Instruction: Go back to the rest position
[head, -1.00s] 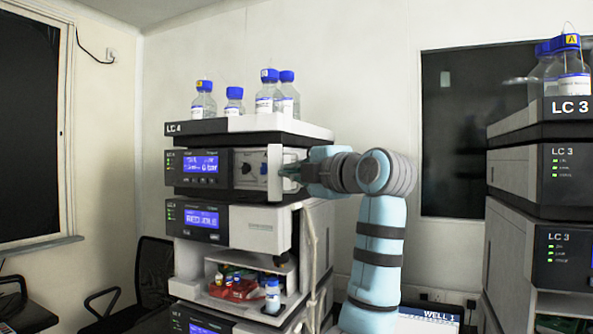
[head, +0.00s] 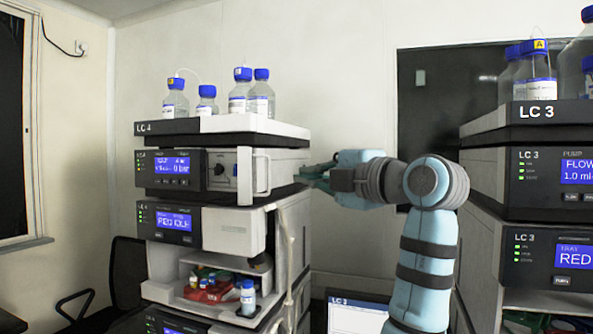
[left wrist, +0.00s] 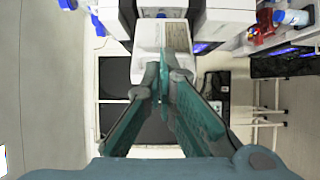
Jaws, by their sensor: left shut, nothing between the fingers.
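My left gripper (head: 314,173) is at the right side of the LC 4 stack (head: 222,126), level with its top module. Its teal fingers point left. In the left wrist view the fingers (left wrist: 163,82) come together at the tips, shut and empty. The top module has a blue-lit display and a knob. A white upright panel (head: 245,176) stands out from its front, and the gripper is apart from it. My right gripper is not in either view.
Several blue-capped bottles (head: 239,92) stand on top of the LC 4 stack. The LC 3 stack (head: 485,172) stands close on the right, beside my arm. A monitor (head: 357,317) is low between the stacks. A dark chair (head: 124,272) is at the lower left.

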